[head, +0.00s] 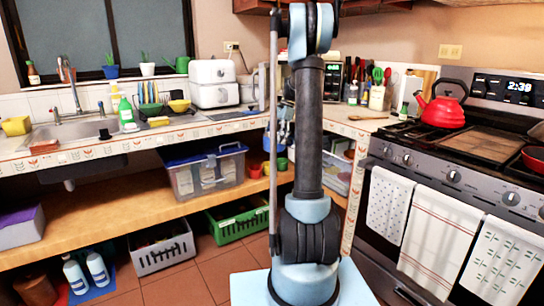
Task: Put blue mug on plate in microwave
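A microwave stands on the back counter, mostly hidden behind my arm. Its dark control panel (332,82) shows to the right of the arm. A pale upright panel (262,86) to the left of the arm may be its open door; I cannot tell. The inside of the microwave and any plate in it are hidden. I cannot make out a blue mug. My arm rises through the middle of the view. Blue-grey parts (284,134) behind it, at the counter's front edge, may be my gripper; its fingers and anything in them are not clear.
The sink (75,132), green soap bottle (126,114) and white toaster-like appliance (213,84) are on the left counter. A red kettle (443,111) stands on the stove at right. Tiled floor (190,283) shows at front left.

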